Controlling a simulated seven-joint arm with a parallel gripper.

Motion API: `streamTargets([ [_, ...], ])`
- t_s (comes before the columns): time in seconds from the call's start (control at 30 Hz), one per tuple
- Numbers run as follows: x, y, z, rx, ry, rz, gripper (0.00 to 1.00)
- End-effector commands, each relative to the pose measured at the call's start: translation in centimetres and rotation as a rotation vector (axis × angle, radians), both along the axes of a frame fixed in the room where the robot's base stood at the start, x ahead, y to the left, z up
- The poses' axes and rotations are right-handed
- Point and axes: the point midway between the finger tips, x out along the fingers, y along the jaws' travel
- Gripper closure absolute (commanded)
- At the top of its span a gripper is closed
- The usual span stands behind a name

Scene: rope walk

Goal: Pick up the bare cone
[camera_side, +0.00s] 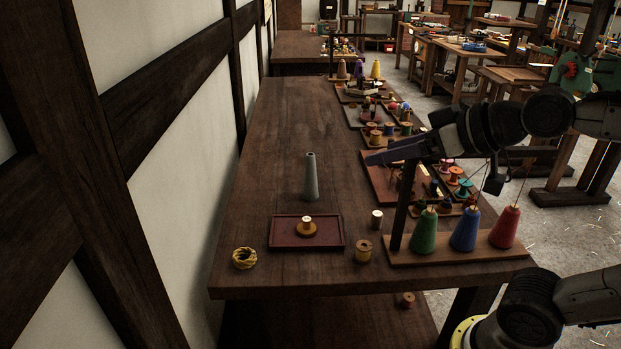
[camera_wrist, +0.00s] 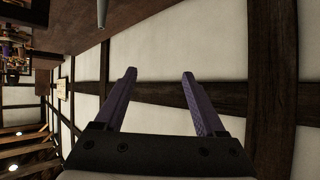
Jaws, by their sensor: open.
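The bare cone (camera_side: 311,178) is grey and tapered and stands upright on the dark wooden table, behind a small red tray. Its narrow end seems to show at the top edge of the wrist view (camera_wrist: 102,14). My gripper (camera_side: 372,158) is above the table to the right of the cone, apart from it and pointing left. In the wrist view my gripper's two purple fingers (camera_wrist: 159,73) are spread with nothing between them.
The red tray (camera_side: 277,240) holds a small spool. A yellow twine coil (camera_side: 244,258) and a wooden spool (camera_side: 363,250) sit near the front edge. A rack with green (camera_side: 424,232), blue (camera_side: 465,229) and red (camera_side: 505,228) cones stands at right. Table left of the cone is clear.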

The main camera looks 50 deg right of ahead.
Motion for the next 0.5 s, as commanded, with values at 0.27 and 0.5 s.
streamTargets([
  [0.27,12.6,-2.3,7.3,0.064,-0.389,-0.124,0.28],
  [0.5,22.4,-7.3,6.8,0.045,-0.635,-0.322,0.28],
])
